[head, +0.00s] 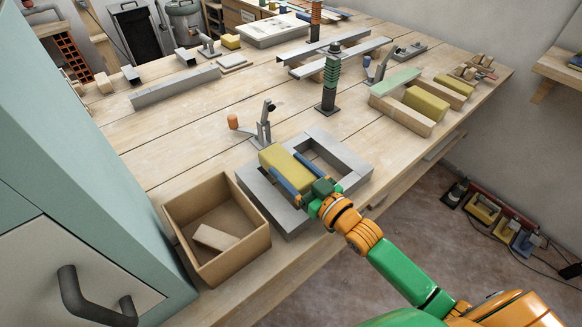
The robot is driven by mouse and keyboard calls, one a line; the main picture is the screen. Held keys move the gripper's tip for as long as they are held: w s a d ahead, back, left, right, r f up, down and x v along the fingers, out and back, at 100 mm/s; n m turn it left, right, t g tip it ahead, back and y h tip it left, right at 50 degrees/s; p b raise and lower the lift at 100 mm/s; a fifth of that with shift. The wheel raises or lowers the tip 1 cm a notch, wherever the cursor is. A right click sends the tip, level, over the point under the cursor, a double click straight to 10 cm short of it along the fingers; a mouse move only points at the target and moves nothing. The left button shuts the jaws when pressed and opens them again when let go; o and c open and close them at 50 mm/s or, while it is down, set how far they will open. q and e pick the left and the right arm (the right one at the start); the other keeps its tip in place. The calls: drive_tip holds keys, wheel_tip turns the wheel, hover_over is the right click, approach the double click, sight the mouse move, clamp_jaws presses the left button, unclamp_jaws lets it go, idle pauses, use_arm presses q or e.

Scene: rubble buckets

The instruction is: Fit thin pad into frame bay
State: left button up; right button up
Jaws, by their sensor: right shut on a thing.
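A yellow pad (284,162), block-shaped, is held between the blue fingers of my right gripper (297,174). My right gripper is shut on it. The pad is over the left part of the grey frame (347,159), which lies on the workbench near its front edge. The frame has a rectangular opening, partly hidden by the gripper and pad. I cannot tell whether the pad touches the frame. My left gripper is not in view.
An open cardboard box (180,207) with a wooden block (214,237) stands left of the frame. A wooden holder (400,115) with yellow and green blocks is at right. The bench's left middle is clear.

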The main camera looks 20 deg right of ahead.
sight(308, 189)
drive_tip(key=shift+f+b, duration=0.35)
drive_tip(key=shift+f, duration=0.25)
drive_tip(key=o, duration=1.3)
drive_tip(key=v, duration=0.7)
